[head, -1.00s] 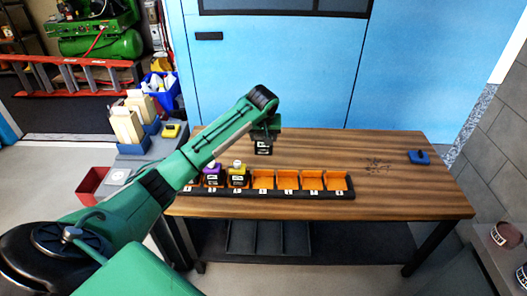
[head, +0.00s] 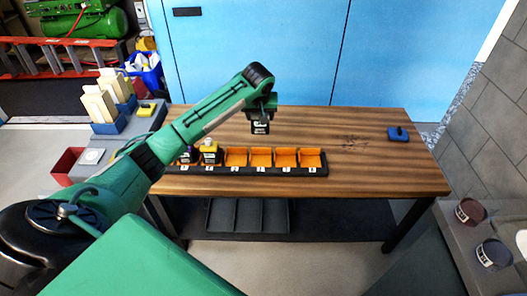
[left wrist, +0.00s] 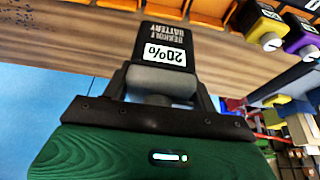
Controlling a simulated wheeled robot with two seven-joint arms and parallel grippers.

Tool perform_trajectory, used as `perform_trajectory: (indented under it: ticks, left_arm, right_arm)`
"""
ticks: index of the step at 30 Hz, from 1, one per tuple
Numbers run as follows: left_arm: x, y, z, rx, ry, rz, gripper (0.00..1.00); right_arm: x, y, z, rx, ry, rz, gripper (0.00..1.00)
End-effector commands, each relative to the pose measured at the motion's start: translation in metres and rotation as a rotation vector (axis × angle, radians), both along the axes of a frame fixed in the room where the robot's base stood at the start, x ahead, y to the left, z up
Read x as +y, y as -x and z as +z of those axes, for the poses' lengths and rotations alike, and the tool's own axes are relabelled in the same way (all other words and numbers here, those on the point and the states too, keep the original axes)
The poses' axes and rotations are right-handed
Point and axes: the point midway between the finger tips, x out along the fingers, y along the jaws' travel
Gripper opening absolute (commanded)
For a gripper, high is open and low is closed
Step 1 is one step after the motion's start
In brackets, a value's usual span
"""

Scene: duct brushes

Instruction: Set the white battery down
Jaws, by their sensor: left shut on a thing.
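My left gripper (head: 262,107) is shut on the white battery (head: 260,127), a black block with a white "20%" label. In the left wrist view this battery (left wrist: 165,45) is gripped by its pale top between the fingers (left wrist: 160,85). In the head view it appears behind the rack (head: 250,172), in line with the second empty orange compartment from the left. I cannot tell its exact height over the wooden table (head: 365,180). A yellow-topped battery (head: 210,153) and a purple-topped battery (head: 188,155) stand in the rack's left part. My arm partly hides the rack's left end. My right gripper is out of view.
Several orange compartments right of the yellow-topped battery are empty. A blue object (head: 398,134) lies at the table's right. The middle and right of the table are mostly clear. A red bin (head: 67,165) and blue boxes (head: 112,126) are at the left.

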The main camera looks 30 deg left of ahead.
Motion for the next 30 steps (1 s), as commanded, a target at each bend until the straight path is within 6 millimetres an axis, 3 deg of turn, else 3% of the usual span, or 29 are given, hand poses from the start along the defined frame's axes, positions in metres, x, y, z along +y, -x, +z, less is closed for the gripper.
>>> perform_trajectory:
  ticks: [6,12,20,27,30]
  left_arm:
    - [0.0,0.0,-0.059,0.002,-0.001,0.001,0.22]
    - [0.0,0.0,-0.097,-0.001,-0.001,0.0,0.22]
    - [0.0,0.0,-0.116,-0.001,0.0,0.0,0.22]
    - [-0.001,0.0,-0.149,-0.002,0.0,0.0,0.22]
    - [0.0,-0.001,-0.152,-0.003,-0.001,0.0,0.22]
  right_arm:
    - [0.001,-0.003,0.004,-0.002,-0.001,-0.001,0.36]
    - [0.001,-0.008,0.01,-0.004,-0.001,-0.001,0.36]
    - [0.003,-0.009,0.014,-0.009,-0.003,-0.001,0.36]
    - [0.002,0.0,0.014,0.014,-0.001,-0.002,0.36]
    - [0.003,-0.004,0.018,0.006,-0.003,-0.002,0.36]
